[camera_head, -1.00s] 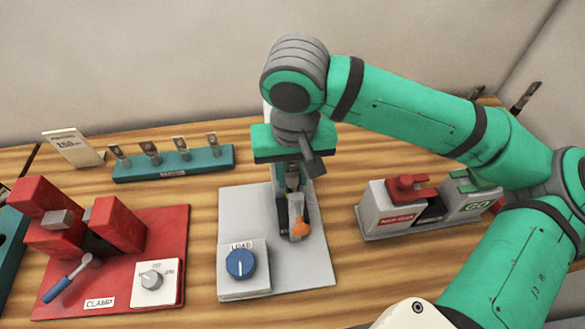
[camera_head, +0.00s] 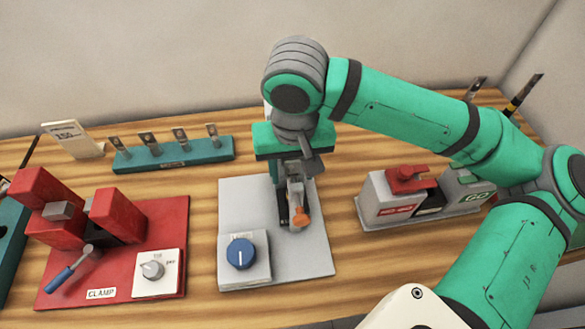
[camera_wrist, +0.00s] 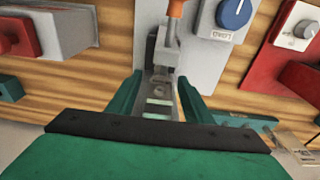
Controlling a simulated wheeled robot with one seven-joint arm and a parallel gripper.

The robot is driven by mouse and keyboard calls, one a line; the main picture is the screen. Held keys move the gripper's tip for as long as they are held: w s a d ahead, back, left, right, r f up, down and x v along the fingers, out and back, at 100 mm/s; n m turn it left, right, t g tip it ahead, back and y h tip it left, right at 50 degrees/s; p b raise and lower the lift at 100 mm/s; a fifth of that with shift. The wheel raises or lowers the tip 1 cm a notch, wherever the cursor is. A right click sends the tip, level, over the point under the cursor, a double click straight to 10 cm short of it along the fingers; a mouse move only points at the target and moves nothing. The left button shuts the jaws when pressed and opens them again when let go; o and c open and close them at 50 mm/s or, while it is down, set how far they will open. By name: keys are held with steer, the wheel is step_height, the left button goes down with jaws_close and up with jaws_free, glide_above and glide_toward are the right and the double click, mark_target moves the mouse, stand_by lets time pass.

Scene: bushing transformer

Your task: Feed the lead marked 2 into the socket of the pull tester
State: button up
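The pull tester is a grey plate (camera_head: 305,259) with a blue LOAD knob (camera_head: 240,253) and a metal clamp part ending in an orange tip (camera_head: 301,219); the tip also shows in the wrist view (camera_wrist: 176,9). My gripper (camera_head: 290,193) is low over the tester, behind the orange tip. In the wrist view its green fingers (camera_wrist: 160,84) stand apart, either side of a narrow metal piece with a round hole (camera_wrist: 158,71). I cannot tell whether this piece is a lead or part of the tester. No number 2 is readable, and the socket mouth is hidden.
A teal rack (camera_head: 180,160) behind left holds several upright metal leads. A red CLAMP fixture (camera_head: 117,262) stands left of the tester. A grey box with red and GO parts (camera_head: 386,207) stands right. A white card (camera_head: 73,141) is at the back left.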

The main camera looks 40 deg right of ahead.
steer(key=shift+r, duration=0.1)
step_height(320, 180, up, 11)
steer(key=s, duration=0.1)
steer(key=shift+a+f, duration=0.2)
steer(key=shift+a, duration=0.15)
stand_by(0.8)
